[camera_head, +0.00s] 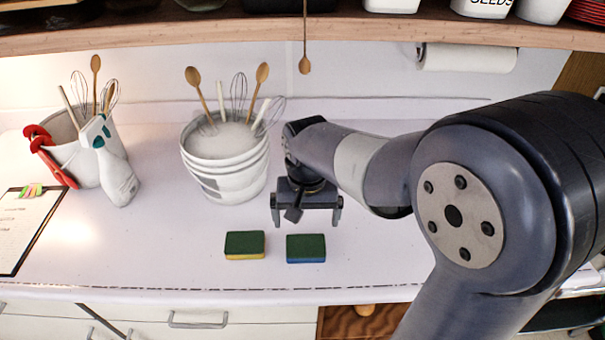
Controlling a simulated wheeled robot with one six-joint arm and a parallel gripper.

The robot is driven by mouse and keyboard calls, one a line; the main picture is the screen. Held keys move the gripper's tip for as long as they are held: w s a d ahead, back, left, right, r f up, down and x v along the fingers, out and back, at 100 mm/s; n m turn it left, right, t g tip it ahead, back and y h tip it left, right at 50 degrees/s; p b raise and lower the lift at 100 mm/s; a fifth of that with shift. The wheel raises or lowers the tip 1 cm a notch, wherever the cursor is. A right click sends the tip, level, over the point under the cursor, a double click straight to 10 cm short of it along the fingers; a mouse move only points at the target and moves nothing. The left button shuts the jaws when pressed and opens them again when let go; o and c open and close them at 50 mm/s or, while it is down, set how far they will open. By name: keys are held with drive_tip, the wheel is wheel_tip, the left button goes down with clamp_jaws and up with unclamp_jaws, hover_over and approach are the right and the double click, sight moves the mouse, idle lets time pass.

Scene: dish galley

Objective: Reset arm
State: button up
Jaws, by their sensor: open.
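My gripper (306,218) is open and empty, pointing down over the white counter. My arm reaches in from the right side of the picture. Below my gripper, nearer the counter's front edge, lie two sponges, apart from each other. The left sponge (244,245) has a green top and a yellow lower layer. The right sponge (306,249) has a green top and a blue lower layer. My gripper appears above and behind them and touches neither.
A white bucket (225,180) with whisks and wooden spoons stands left of my gripper. Farther left are another bucket (85,160) with red-handled tools, a spray bottle (117,180) and a clipboard (28,222). A shelf (200,35) runs above, with a hanging wooden spoon (305,66) and paper towel (467,58).

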sight(306, 246)
wheel_tip(306, 246, down, 11)
drive_tip(key=shift+w, duration=0.15)
drive_tip(key=shift+w+f, duration=0.1)
drive_tip(key=shift+f, duration=0.1)
drive_tip(key=shift+r, duration=2.25)
